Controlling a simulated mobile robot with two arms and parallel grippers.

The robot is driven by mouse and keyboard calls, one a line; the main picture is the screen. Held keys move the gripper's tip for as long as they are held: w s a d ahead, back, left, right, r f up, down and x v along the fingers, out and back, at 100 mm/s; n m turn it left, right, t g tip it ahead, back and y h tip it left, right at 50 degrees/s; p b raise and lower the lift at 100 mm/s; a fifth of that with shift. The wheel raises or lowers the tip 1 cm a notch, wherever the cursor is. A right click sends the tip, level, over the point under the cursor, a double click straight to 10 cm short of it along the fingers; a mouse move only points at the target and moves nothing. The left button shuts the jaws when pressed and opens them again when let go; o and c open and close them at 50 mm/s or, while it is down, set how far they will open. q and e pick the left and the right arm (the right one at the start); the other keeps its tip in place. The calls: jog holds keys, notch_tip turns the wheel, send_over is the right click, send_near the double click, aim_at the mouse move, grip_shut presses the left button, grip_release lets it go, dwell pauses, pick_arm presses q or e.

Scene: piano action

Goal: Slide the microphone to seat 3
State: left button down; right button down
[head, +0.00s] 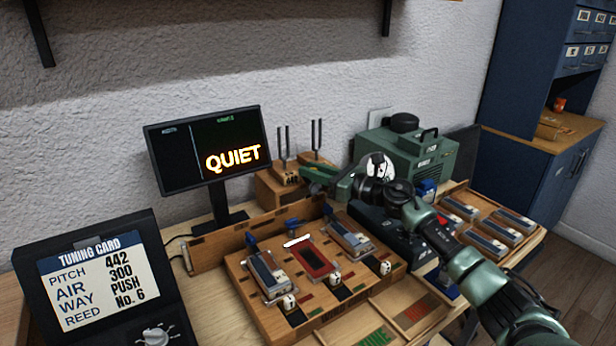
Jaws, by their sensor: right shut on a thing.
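My right gripper (314,182) reaches in from the right, over the back right of the wooden board (240,268). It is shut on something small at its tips. I take this to be the microphone, but the fingers hide most of it and its shape is unclear. The board has several seats in a row: a metal-and-blue reed block at the left, a red slot (313,261) in the middle and another block (350,236) at the right. Small blue pieces (290,227) stand along the back of the board. My left gripper is out of view.
A monitor (207,150) reading QUIET stands behind the board. Tuning forks (283,143) on wooden boxes stand near my gripper. A green machine (415,152) is behind my arm. A tray of reed blocks (490,228) is at right, a tuning card (95,275) at left.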

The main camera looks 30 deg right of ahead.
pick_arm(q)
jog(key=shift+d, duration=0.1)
pick_arm(e)
jog(key=shift+d, duration=0.2)
jog(key=c, duration=1.5)
grip_release()
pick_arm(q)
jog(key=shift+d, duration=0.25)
pick_arm(e)
jog(key=shift+o, duration=1.2)
jog(key=shift+d, duration=0.15)
jog(key=shift+r, duration=0.15)
pick_arm(q)
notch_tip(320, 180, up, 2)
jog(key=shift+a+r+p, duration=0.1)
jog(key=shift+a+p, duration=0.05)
jog(key=shift+p, duration=0.9)
pick_arm(e)
notch_tip(320, 180, up, 20)
jog(key=shift+f, duration=0.2)
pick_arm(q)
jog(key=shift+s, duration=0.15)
pick_arm(e)
jog(key=shift+s, duration=0.1)
